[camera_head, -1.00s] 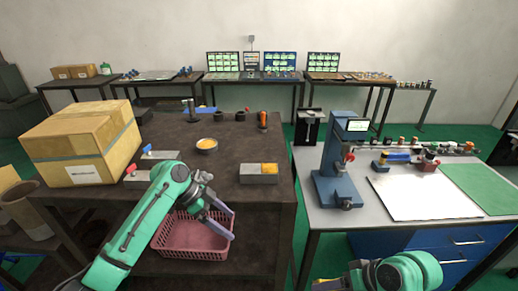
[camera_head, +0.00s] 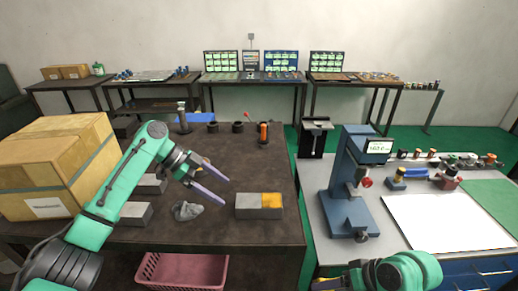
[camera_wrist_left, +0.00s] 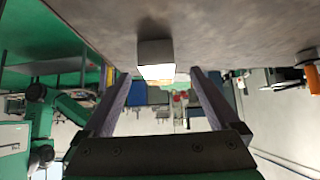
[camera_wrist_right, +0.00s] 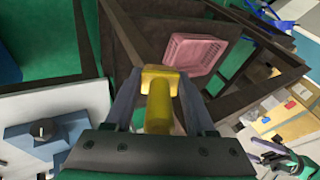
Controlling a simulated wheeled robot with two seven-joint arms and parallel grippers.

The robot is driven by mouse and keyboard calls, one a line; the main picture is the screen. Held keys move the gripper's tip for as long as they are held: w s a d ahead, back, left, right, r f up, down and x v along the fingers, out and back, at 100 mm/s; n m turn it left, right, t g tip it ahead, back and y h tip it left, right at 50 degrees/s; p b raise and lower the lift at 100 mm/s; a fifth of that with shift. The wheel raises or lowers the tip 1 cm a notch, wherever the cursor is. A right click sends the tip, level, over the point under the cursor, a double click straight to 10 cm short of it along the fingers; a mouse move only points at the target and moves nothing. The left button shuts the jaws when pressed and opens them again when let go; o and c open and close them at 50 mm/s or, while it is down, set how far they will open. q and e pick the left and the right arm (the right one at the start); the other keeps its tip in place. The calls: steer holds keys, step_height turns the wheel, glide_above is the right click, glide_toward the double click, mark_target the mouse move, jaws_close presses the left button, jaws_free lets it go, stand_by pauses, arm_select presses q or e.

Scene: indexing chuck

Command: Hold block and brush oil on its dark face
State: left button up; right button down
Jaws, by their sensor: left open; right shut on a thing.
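The grey block (camera_head: 247,206) with an orange-yellow patch on its right part lies on the dark table. My left gripper (camera_head: 227,192) is open and empty, its fingers pointing at the block from the left, apart from it. In the left wrist view the block (camera_wrist_left: 156,52) lies ahead, between and beyond the open fingertips (camera_wrist_left: 160,75). In the right wrist view my right gripper (camera_wrist_right: 157,92) is shut on a yellow thing with a broad end (camera_wrist_right: 159,105), perhaps the brush; its bristles are not seen.
A cardboard box (camera_head: 42,185) stands at the left. Small dark cups (camera_head: 237,127) and an orange-handled tool (camera_head: 263,132) stand behind. A pink basket (camera_head: 180,275) is below the table; a blue gauge stand (camera_head: 347,185) is right.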

mark_target(241, 205)
arm_select(q)
steer(key=shift+w+d+f+b, duration=0.35)
steer(key=shift+w+f+b, duration=0.1)
steer(key=shift+f, duration=0.15)
arm_select(e)
steer(key=shift+w+f, duration=0.4)
steer(key=shift+f, duration=0.1)
arm_select(q)
steer(key=s+d+f+b, duration=0.2)
steer(key=d, duration=0.1)
steer(key=shift+s+b, duration=0.25)
steer(key=shift+b, duration=0.1)
steer(key=d+f, duration=0.1)
steer(key=w, duration=0.1)
steer(key=d+f, duration=0.1)
steer(key=shift+w+d+f, duration=0.25)
steer(key=shift+d+f, duration=0.1)
arm_select(e)
steer(key=f, duration=0.3)
steer(key=shift+s, duration=0.4)
arm_select(q)
steer(key=shift+s+r, duration=0.2)
steer(key=shift+s, duration=0.2)
steer(key=shift+c, duration=1.2)
steer(key=c, duration=0.9)
arm_select(e)
steer(key=shift+s+r, duration=0.15)
steer(key=shift+s, duration=0.15)
arm_select(q)
steer(key=shift+f, duration=0.15)
